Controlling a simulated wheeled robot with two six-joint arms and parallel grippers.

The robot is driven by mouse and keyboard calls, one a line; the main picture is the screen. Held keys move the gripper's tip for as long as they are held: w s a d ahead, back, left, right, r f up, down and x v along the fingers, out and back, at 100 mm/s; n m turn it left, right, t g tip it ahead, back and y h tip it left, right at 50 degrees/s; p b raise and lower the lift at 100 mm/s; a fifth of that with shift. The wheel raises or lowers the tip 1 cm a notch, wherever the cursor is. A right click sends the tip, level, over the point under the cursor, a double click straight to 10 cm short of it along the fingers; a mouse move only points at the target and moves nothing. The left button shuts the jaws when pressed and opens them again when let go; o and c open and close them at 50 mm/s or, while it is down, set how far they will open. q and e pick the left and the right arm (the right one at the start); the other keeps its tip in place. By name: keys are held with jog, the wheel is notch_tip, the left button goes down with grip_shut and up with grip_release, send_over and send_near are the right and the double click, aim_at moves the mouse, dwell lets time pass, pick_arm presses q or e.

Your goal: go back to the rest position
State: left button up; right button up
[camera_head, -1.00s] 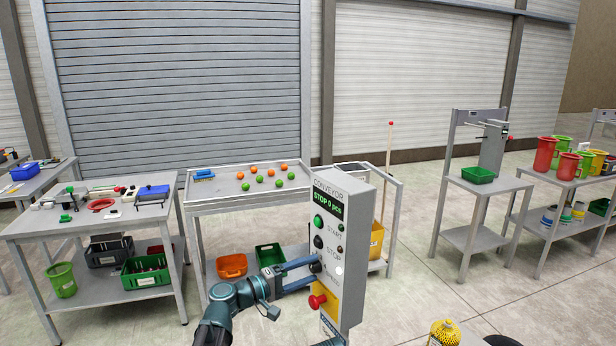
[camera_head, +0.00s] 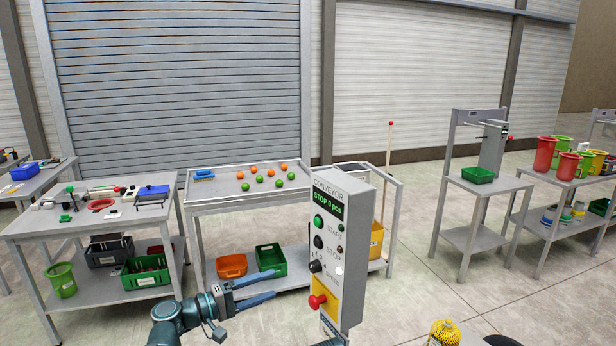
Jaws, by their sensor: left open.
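My left gripper (camera_head: 272,286) is open and empty, with its two blue fingers pointing right. It is left of the grey conveyor control box (camera_head: 342,250) and apart from it. The box face shows a green display (camera_head: 331,202) reading STOP 0 pcs, a green button (camera_head: 318,221), a black button (camera_head: 318,241), a dark selector knob (camera_head: 315,266) and a red emergency knob (camera_head: 317,301) on a yellow plate. My right gripper is not in view.
Behind is a table (camera_head: 222,205) with orange and green balls, and bins on its lower shelf. A tool table (camera_head: 40,228) stands left. The floor between is clear.

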aim_at(311, 269)
pick_arm(q)
jog(key=x, duration=1.2)
jog(key=shift+a+r, duration=0.1)
jog(key=shift+w+d, duration=0.1)
jog(key=shift+d, duration=0.15)
jog(key=n, duration=0.3)
jog(key=shift+a+n, duration=0.1)
jog(key=shift+n, duration=0.2)
jog(key=n, duration=0.4)
jog(key=shift+r, duration=0.1)
jog(key=n, duration=0.6)
jog(key=shift+n, duration=0.4)
